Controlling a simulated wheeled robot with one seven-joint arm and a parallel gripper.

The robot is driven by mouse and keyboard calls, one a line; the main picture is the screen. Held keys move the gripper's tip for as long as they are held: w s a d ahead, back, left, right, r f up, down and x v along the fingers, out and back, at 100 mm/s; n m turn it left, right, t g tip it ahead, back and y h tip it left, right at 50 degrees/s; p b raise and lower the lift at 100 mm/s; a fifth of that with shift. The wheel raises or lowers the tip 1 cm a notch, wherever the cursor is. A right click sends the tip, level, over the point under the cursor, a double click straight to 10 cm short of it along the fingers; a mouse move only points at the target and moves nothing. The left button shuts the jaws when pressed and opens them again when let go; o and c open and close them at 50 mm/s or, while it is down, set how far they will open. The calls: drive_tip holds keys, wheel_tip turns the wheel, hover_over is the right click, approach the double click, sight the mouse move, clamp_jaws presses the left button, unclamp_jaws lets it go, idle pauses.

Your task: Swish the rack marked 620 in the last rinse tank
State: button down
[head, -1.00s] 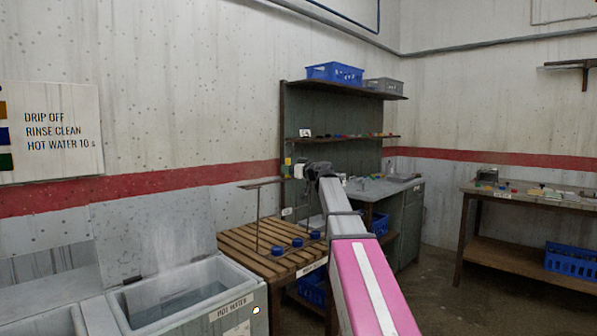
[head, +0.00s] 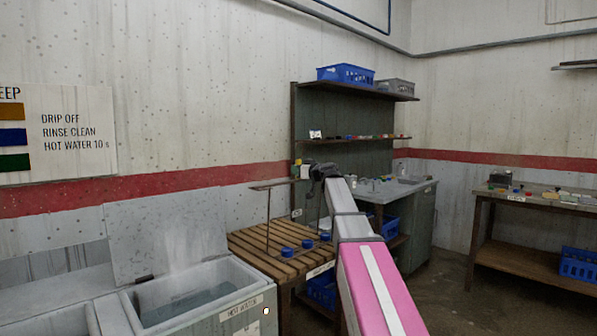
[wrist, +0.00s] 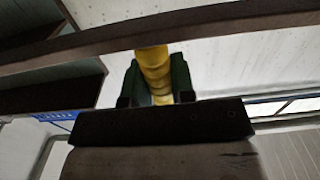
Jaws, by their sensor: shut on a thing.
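My gripper (head: 304,172) is at the end of my outstretched arm, above the slatted wooden stand. In the wrist view my gripper (wrist: 156,82) is shut on a yellow grip (wrist: 153,62), with a dark bar crossing beyond it. In the head view a thin dark rack frame (head: 268,222) with a flat top bar shows beside my gripper, over the stand. A small white tag (head: 297,213) shows there; its number is too small to read. The hot water tank (head: 240,308) stands at lower left, its lid (head: 155,235) raised and vapour above the water.
The slatted stand (head: 262,262) adjoins the tank; several blue round pieces (head: 307,244) show on or just above it. Another tank (head: 70,322) is at far left. A sink bench (head: 395,187) and shelves (head: 345,140) stand behind; a side table (head: 535,197) is right.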

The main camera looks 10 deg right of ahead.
sight(300, 162)
drive_tip(key=shift+r, duration=0.15)
drive_tip(key=shift+r, duration=1.5)
drive_tip(key=v, duration=0.9)
idle(0.6)
drive_tip(key=c, duration=1.7)
unclamp_jaws()
drive_tip(key=shift+c, duration=0.2)
clamp_jaws()
